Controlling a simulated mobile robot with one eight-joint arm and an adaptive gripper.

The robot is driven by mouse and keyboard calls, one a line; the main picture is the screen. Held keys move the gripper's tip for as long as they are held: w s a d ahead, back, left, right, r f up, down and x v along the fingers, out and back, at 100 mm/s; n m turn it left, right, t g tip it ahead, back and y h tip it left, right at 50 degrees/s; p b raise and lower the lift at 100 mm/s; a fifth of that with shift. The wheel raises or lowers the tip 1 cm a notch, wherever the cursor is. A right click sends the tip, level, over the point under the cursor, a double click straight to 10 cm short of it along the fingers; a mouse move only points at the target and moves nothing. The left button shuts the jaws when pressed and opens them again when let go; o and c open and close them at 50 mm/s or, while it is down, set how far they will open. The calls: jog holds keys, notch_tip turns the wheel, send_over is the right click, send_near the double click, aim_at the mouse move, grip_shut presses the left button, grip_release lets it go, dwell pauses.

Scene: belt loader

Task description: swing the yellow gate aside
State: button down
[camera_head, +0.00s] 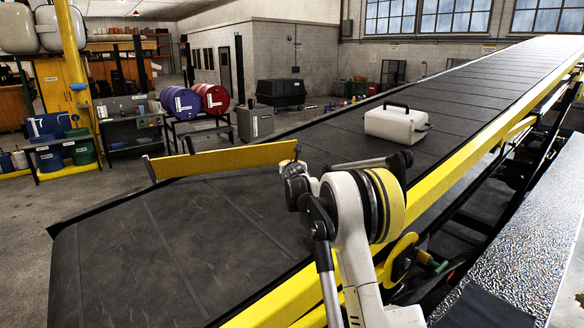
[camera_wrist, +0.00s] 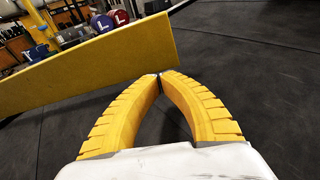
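The yellow gate (camera_head: 222,160) is a long flat board standing on edge across the dark belt (camera_head: 150,240) in the head view. In the wrist view the gate (camera_wrist: 90,62) runs from the left edge to its free-looking right end near the centre. My gripper (camera_wrist: 160,76) has two curved, ribbed yellow fingers with their tips together and nothing between them. The tips are at the gate's lower edge near its right end; I cannot tell whether they touch. In the head view my arm's white and yellow links stand right of the gate, and the fingers cannot be made out.
A white case (camera_head: 396,124) with a black handle lies on the belt farther up. A yellow side rail (camera_head: 452,190) runs along the belt's right side. The lower belt in front of the gate is clear.

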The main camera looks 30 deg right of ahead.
jog(key=s, duration=0.3)
jog(key=s+a, duration=0.1)
jog(key=s, duration=0.2)
jog(key=s+a, duration=0.1)
jog(key=s, duration=0.2)
jog(key=shift+s+r+p, duration=0.15)
jog(key=shift+p, duration=0.15)
jog(key=x, duration=0.4)
jog(key=p+x, duration=0.1)
jog(key=x, duration=0.8)
jog(key=shift+r, duration=0.25)
jog(key=shift+w+d+r+p, duration=0.1)
jog(key=shift+w+d+p, duration=0.2)
jog(key=shift+w, duration=0.2)
jog(key=shift+d, duration=0.1)
